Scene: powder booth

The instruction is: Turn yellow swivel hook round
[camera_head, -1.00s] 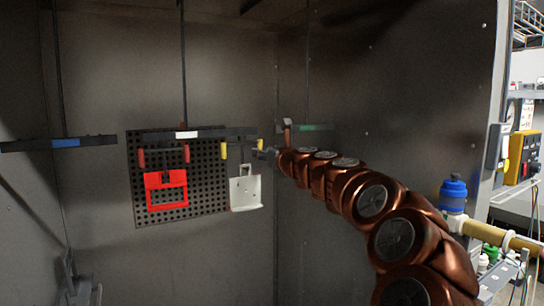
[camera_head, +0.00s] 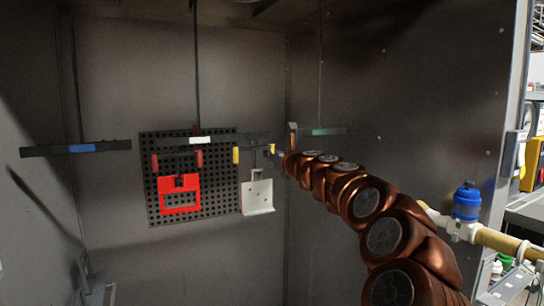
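The yellow swivel hook shows as two yellow ends, a left one (camera_head: 236,155) and a right one (camera_head: 272,148), below the right end of a dark crossbar (camera_head: 225,139). A white bracket-shaped part (camera_head: 257,196) hangs under it from a thin dark stem. My gripper (camera_head: 277,157) is at the right yellow end, at the tip of my copper-coloured arm. It is small and dark here, so I cannot tell whether its fingers touch the hook or are closed.
A red frame (camera_head: 180,208) hangs left between two red ends, before a black perforated panel (camera_head: 222,210). A blue-marked bar (camera_head: 75,148) hangs at far left; a green-marked bar (camera_head: 325,132) is just behind my wrist. Booth walls enclose the space. A blue-capped fitting (camera_head: 466,203) stands right.

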